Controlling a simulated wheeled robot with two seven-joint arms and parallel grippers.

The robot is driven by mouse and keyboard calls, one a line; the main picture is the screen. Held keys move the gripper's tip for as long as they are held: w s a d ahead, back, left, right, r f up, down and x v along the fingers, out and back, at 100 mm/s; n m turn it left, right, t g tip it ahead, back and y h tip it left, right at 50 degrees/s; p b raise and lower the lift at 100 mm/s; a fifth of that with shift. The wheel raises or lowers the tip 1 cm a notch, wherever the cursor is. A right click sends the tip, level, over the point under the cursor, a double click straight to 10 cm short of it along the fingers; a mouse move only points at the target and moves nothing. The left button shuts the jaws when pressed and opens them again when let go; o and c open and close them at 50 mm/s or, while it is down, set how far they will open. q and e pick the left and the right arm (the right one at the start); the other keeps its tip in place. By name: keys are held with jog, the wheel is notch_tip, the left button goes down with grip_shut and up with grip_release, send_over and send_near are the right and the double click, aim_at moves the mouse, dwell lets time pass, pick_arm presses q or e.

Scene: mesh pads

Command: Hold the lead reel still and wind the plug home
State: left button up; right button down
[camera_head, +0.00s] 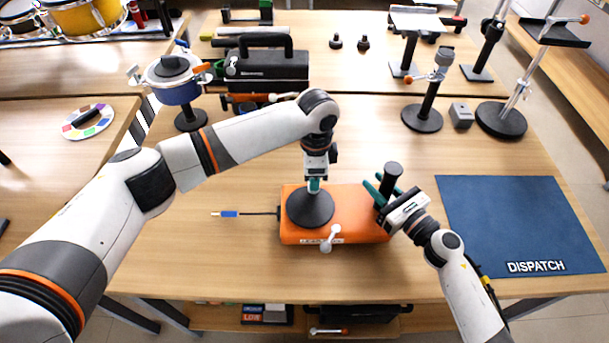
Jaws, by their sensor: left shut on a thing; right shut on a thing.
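The lead reel (352,212) is an orange box lying flat on the bench, with a dark round winding disc (311,211) on its left part and a pale lever (330,238) at its front edge. A black cable runs left from the reel to the blue and white plug (229,214), which lies on the bench a short way off. My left gripper (314,186) points down, shut at the far edge of the disc; its exact grip is hidden. My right gripper (379,189) is shut on the upright black post (391,180) at the reel's right end.
A blue DISPATCH mat (520,224) lies empty at the right. Black-based stands (422,118) and a small grey box (461,115) stand behind. A black case (266,66) and a blue pot (176,90) on a stand are at the back left. The bench left of the plug is clear.

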pick_arm(q)
jog(key=shift+s+d, duration=0.2)
jog(key=shift+d, duration=0.3)
jog(key=shift+s+d, duration=0.2)
jog(key=shift+d, duration=0.25)
pick_arm(e)
jog(key=shift+f, duration=0.25)
pick_arm(q)
jog(key=shift+s+d, duration=0.5)
jog(key=shift+s, duration=0.1)
jog(key=shift+s+d, duration=0.15)
jog(key=shift+s, duration=0.15)
jog(key=shift+s+d, duration=0.15)
jog(key=shift+s, duration=0.75)
pick_arm(e)
jog(key=shift+d, duration=0.1)
